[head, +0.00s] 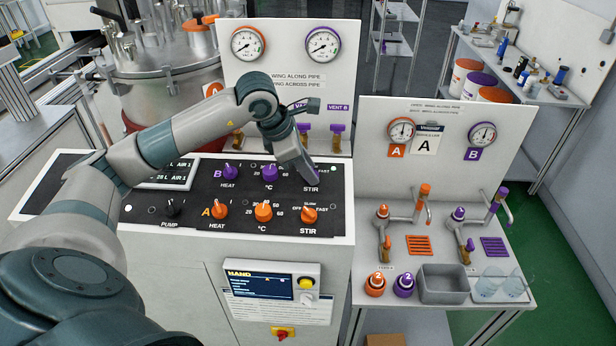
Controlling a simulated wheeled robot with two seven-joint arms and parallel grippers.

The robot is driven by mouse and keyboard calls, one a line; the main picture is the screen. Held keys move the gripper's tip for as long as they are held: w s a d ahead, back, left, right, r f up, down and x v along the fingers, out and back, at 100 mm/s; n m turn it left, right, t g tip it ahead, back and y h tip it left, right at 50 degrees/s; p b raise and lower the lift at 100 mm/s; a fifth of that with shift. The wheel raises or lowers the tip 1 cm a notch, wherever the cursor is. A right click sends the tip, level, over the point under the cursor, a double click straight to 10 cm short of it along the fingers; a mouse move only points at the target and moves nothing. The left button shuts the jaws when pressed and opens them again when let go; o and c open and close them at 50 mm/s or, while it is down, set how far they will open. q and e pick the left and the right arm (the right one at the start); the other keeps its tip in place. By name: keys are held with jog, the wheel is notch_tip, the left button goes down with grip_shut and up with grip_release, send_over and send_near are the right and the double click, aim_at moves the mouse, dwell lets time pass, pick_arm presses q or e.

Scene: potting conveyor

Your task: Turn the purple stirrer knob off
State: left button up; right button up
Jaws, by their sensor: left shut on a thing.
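The control panel (150,236) has a purple row marked B above an orange row marked A. My left gripper (311,174) reaches over the panel from the left and points down at the STIR position of the purple row. It is shut on the purple stirrer knob (316,174), of which only a sliver shows beside the fingers. The knob's pointer direction is hidden. A small light (333,168) sits just right of it. My right gripper is not in view.
Close by are the purple heat knob (231,172), the purple °C knob (270,172) and the orange stirrer knob (309,215). A gauge board (290,85) rises behind the panel. To the right stands a bench with valves, a grey bin (443,290) and goggles (500,285).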

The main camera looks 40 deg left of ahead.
pick_arm(q)
jog(key=n+b, duration=0.2)
jog(key=b, duration=0.1)
jog(key=n+y+b, duration=0.1)
jog(key=shift+d+f+t, duration=0.15)
jog(key=shift+f+t, duration=0.1)
jog(key=shift+t, duration=0.15)
jog(key=shift+s+r+n+y+b, duration=0.15)
jog(key=shift+n+y+b, duration=0.1)
jog(key=shift+n+b, duration=0.55)
jog(key=shift+w+r+n+y+b, duration=0.1)
jog(key=shift+n+y+b, duration=0.15)
jog(key=shift+n+b, duration=0.5)
jog(key=o, duration=1.1)
jog(key=shift+c, duration=0.2)
jog(key=shift+s, duration=0.1)
jog(key=shift+r, duration=0.15)
